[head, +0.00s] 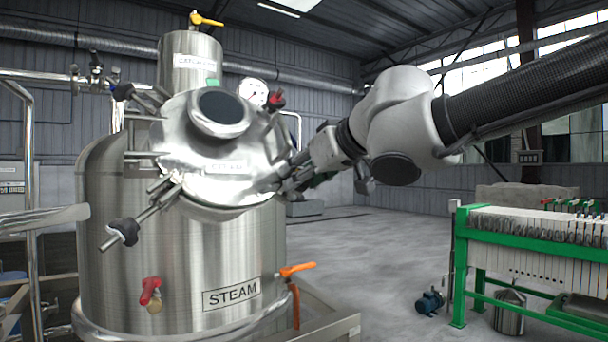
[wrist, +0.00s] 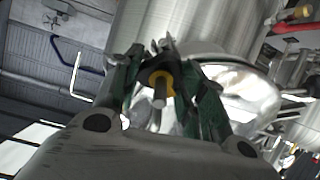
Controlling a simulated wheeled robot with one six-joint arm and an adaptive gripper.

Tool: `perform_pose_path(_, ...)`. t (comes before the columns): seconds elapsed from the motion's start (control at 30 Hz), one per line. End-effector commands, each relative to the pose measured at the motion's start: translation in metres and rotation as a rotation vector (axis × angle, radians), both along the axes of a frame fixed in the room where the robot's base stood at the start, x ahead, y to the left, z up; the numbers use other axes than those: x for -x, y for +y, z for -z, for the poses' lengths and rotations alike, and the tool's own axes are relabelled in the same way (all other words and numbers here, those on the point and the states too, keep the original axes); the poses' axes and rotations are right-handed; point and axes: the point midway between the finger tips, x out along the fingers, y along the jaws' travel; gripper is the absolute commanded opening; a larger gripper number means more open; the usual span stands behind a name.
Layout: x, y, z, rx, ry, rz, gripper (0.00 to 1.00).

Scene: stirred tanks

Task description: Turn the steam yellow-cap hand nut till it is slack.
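The steam tank (head: 180,270) is a steel vessel with a "STEAM" label (head: 231,295), at left in the head view. Its shiny lid (head: 205,180) is tilted toward me, with dark hand nuts on swing bolts around it. My gripper (head: 285,180) is at the lid's right edge, where it hides the nut there. In the wrist view a dark nut with a yellow cap (wrist: 160,80) and a bolt end sits between the fingers of my gripper (wrist: 163,65). The fingers flank the nut closely. I cannot tell whether they press on it.
A pressure gauge (head: 253,92) and a red-handled valve (head: 276,98) are close above my gripper. An orange-handled valve (head: 297,269) sticks out low on the tank. A green-framed filter press (head: 540,250) stands at right.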

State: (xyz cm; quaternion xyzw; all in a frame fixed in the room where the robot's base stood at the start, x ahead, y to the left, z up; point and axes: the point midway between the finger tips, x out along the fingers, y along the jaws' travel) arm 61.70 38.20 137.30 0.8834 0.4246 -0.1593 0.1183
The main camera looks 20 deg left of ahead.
Motion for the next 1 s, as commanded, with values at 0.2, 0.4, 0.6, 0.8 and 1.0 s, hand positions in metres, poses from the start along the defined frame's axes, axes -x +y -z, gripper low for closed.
perform_pose_path(0.2, 0.0001, 0.0, 0.0, 0.002, -0.002, -0.002, 0.17)
perform_pose_path(0.4, 0.0003, 0.0001, -0.0003, 0.024, -0.029, -0.024, 0.17)
perform_pose_path(0.6, 0.0006, 0.0005, -0.0007, 0.086, -0.102, -0.084, 0.17)
perform_pose_path(0.8, 0.0009, 0.0007, -0.001, 0.18, -0.213, -0.176, 0.17)
perform_pose_path(1.0, 0.0013, 0.0009, -0.0008, 0.283, -0.335, -0.275, 0.17)
